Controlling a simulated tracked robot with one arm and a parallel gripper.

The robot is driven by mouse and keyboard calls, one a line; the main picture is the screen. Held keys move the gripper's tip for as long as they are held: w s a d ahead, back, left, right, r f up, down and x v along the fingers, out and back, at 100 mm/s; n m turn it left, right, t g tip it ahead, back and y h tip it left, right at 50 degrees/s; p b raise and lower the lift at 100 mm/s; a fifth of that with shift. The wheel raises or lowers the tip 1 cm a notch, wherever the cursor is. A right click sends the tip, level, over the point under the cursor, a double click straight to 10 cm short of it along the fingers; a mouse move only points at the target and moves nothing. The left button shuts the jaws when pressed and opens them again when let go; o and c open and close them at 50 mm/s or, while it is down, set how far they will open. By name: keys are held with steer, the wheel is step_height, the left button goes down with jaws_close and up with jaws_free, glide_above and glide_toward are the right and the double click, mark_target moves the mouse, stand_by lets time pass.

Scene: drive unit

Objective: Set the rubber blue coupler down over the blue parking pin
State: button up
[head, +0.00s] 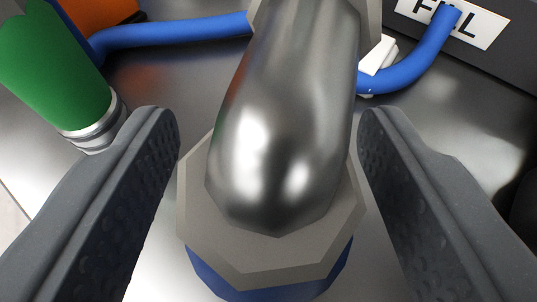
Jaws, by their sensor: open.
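A coupler with a blue lower ring (270,290) and a grey faceted collar (290,258) stands at the bottom centre. A shiny metal elbow (285,120) rises from the collar and runs away from me. My gripper (265,130) is open, with one dark finger on each side of the elbow. A gap shows beside the left finger; the right finger's tip is close to the metal, and I cannot tell whether it touches. I cannot make out the blue parking pin, nor what lies under the coupler.
A blue hose (175,34) runs behind the elbow from an orange part (100,12) at the upper left. Another blue hose length (418,62) passes a white sign (465,20) at the upper right. A green cylinder (48,62) stands near the left finger. The shiny metal surface (455,118) is clear at right.

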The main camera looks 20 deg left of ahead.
steer(key=v, duration=1.2)
steer(key=shift+s, duration=0.25)
steer(key=w+d+r+m+t+h, duration=0.1)
steer(key=d+r, duration=0.4)
steer(key=r, duration=0.9)
steer(key=w+d+r+m+h, duration=0.1)
steer(key=d+r, duration=0.3)
steer(key=r, duration=1)
steer(key=s+d+r, duration=0.3)
steer(key=s+r, duration=0.1)
steer(key=r, duration=0.2)
steer(key=s+d+r+h, duration=0.1)
steer(key=s+d+r, duration=0.1)
steer(key=s+r, duration=0.2)
steer(key=s+d+r+m+t, duration=0.1)
steer(key=s+d+r, duration=0.2)
steer(key=r, duration=0.6)
steer(key=shift+s+d+h, duration=0.3)
steer(key=shift+s+d, duration=0.05)
steer(key=shift+s, duration=0.25)
